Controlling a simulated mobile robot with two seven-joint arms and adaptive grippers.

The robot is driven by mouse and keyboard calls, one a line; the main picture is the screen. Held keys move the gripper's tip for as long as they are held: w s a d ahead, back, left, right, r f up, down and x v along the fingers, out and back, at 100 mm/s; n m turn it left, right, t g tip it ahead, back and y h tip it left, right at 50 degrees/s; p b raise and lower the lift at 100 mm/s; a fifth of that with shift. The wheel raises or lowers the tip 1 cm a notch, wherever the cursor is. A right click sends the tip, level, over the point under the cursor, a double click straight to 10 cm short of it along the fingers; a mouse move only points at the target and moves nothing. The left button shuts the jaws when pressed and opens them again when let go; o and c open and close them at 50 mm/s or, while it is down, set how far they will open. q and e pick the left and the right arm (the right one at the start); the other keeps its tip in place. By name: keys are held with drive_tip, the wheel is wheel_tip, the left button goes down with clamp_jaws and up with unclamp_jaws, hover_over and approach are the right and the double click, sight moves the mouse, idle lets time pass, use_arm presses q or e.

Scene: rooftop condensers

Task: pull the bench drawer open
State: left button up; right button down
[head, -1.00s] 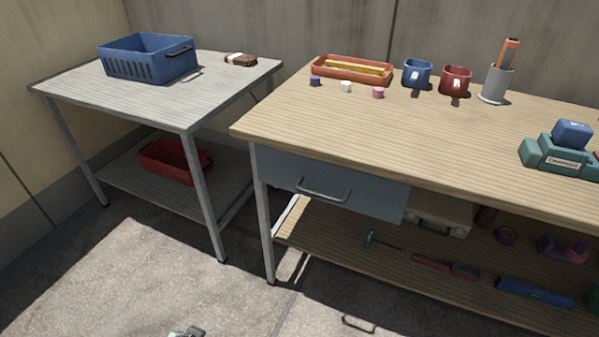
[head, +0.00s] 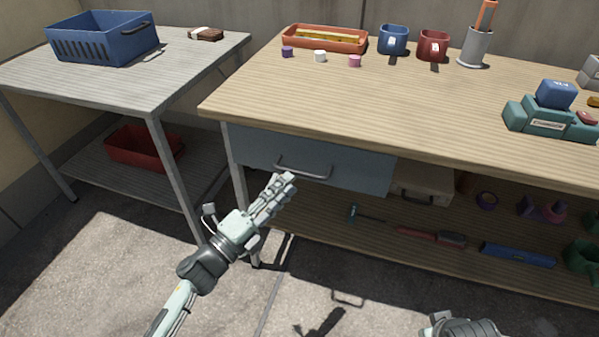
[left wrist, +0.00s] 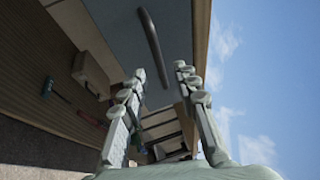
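The bench drawer (head: 345,166) has a blue-grey front under the left part of the wooden bench top and looks closed. Its dark bar handle (head: 303,171) runs across the front. My left gripper (head: 287,184) is just in front of and slightly below the handle's left half in the head view. In the left wrist view, my left gripper's fingers (left wrist: 160,70) are spread apart with nothing between them. The handle (left wrist: 153,46) is beyond the fingertips, apart from them. Only a piece of my right arm's end shows at the bottom of the head view; its fingers cannot be made out.
A lower shelf (head: 330,228) holds tools and a case (head: 422,184). A grey table (head: 140,85) stands left. The floor in front is open.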

sight(300, 173)
use_arm(q)
drive_tip(key=x, duration=0.5)
drive_tip(key=shift+w+d, duration=0.1)
drive_tip(key=shift+w, duration=0.05)
clamp_jaws()
